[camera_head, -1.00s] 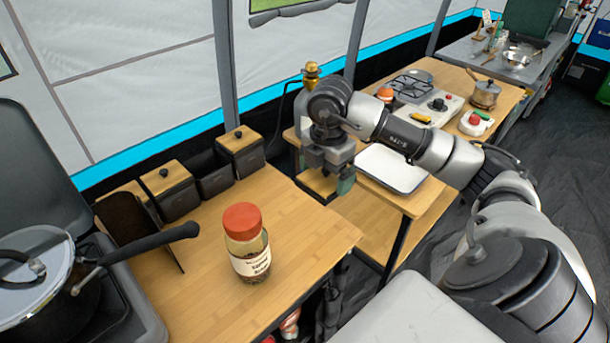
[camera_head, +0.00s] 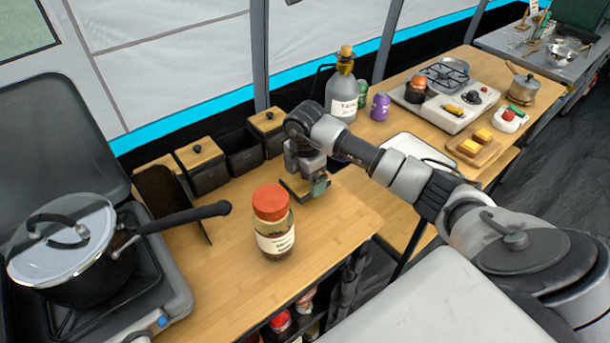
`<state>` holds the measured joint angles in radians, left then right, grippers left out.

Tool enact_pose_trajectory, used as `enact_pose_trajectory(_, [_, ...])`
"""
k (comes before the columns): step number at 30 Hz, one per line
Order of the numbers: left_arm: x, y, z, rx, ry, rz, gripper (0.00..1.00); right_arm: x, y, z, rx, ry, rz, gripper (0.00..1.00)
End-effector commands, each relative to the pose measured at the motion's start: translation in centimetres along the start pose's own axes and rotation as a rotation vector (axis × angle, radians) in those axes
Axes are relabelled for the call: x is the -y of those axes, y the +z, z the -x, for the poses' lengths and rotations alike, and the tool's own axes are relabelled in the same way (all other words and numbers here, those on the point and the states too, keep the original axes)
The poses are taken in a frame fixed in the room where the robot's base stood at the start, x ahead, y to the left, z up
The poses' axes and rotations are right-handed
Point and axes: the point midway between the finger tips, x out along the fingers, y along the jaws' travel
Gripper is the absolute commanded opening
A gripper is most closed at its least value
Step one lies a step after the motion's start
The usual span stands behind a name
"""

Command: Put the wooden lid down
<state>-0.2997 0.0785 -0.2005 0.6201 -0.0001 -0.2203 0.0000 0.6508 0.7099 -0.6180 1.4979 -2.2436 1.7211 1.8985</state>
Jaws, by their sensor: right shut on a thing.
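My right gripper (camera_head: 306,183) points down over the wooden counter (camera_head: 345,215) and is shut on the wooden lid (camera_head: 297,190). The fingers hide much of the lid; a dark edge and some pale wood show. The lid is low, at or just above the counter, right of the jar; I cannot tell whether it touches. An open black canister (camera_head: 241,158) without a lid stands at the back, between two black canisters with wooden lids, the left one (camera_head: 206,175) and the right one (camera_head: 268,128). My left gripper is not in view.
A jar with a red cap (camera_head: 272,232) stands left of the gripper. A pot (camera_head: 80,262) on a stove is at the left, its handle reaching over the counter. A large bottle (camera_head: 342,98) stands behind my arm. The counter's front right is clear.

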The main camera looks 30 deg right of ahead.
Motion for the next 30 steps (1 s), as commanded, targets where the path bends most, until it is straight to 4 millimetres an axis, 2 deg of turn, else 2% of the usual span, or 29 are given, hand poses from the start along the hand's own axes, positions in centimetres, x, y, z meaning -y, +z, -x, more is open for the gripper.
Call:
enact_pose_trajectory(2, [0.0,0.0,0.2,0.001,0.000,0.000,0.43,0.0,0.0,-0.6,-0.001,-0.001,-0.001,0.69])
enact_pose_trajectory(12, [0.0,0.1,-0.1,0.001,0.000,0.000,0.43,0.0,0.0,-1.1,0.000,0.001,0.000,0.69])
enact_pose_trajectory(13, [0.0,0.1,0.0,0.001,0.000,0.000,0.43,0.0,0.0,-1.0,0.000,0.001,0.000,0.96])
enact_pose_trajectory(14, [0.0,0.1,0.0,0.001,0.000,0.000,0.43,0.0,0.0,-1.0,0.000,0.001,0.000,1.00])
enact_pose_trajectory(20, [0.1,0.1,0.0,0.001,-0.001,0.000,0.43,0.0,0.0,-0.9,0.000,0.001,0.000,1.00])
enact_pose_trajectory(24, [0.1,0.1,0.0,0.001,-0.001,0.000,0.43,0.0,0.0,-0.2,0.000,0.003,0.000,1.00])
enact_pose_trajectory(26, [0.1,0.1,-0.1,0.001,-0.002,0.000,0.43,-0.1,0.1,0.6,0.000,0.005,0.001,1.00])
enact_pose_trajectory(30, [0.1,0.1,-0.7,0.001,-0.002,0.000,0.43,-0.1,0.1,3.4,0.001,0.008,0.000,1.00])
